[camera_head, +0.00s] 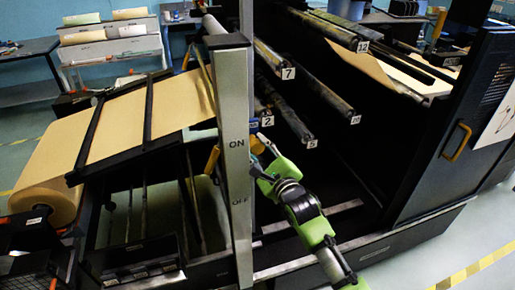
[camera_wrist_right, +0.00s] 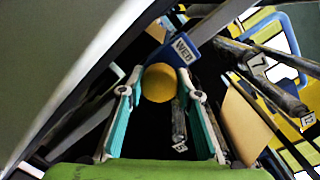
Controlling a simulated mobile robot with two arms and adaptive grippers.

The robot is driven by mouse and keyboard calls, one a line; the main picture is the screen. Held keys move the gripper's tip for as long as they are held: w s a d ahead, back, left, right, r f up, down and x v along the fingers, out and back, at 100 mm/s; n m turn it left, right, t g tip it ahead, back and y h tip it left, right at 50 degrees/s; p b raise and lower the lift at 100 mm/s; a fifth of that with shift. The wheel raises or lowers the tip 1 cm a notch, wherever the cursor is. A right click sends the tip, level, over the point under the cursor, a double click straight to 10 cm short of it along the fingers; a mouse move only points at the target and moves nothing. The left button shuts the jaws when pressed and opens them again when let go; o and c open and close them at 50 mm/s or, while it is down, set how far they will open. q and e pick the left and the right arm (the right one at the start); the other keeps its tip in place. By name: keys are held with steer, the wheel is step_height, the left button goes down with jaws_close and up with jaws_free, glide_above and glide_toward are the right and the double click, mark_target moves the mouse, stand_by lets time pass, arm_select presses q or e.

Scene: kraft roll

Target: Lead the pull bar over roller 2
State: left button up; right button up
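The pull bar (camera_wrist_right: 159,83) shows in the right wrist view as a round yellow end between my fingertips, with a blue tag marked WEB beside it. My right gripper (camera_wrist_right: 159,92) appears shut on that yellow end, which fills the gap between the tips. In the head view my right gripper (camera_head: 262,161) is just right of the grey post and partly hidden by it. Roller 2 (camera_head: 261,109), with its white number plate, is slightly above the gripper in the picture, partly behind the post. My left gripper is not seen.
The brown kraft roll (camera_head: 47,193) is at the left, its paper (camera_head: 180,104) running up over a sloped black frame. The ON/OFF post (camera_head: 236,178) blocks the middle. Roller 5 (camera_head: 290,118) and roller 7 (camera_head: 271,58) are close by. A dark cabinet (camera_head: 455,135) stands right.

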steer(key=shift+d, duration=0.1)
jaws_close()
steer(key=w+d+r+p, duration=0.2)
steer(key=d+r+p, duration=0.1)
steer(key=d, duration=0.5)
steer(key=shift+w+d+r, duration=0.15)
steer(key=shift+w+r, duration=0.25)
steer(key=shift+r, duration=0.5)
steer(key=d+f+b, duration=0.1)
steer(key=d+b, duration=0.1)
steer(key=w+d+f+b, duration=0.1)
steer(key=d+f+b, duration=0.1)
steer(key=shift+w+d+f, duration=0.1)
steer(key=shift+w+d, duration=0.05)
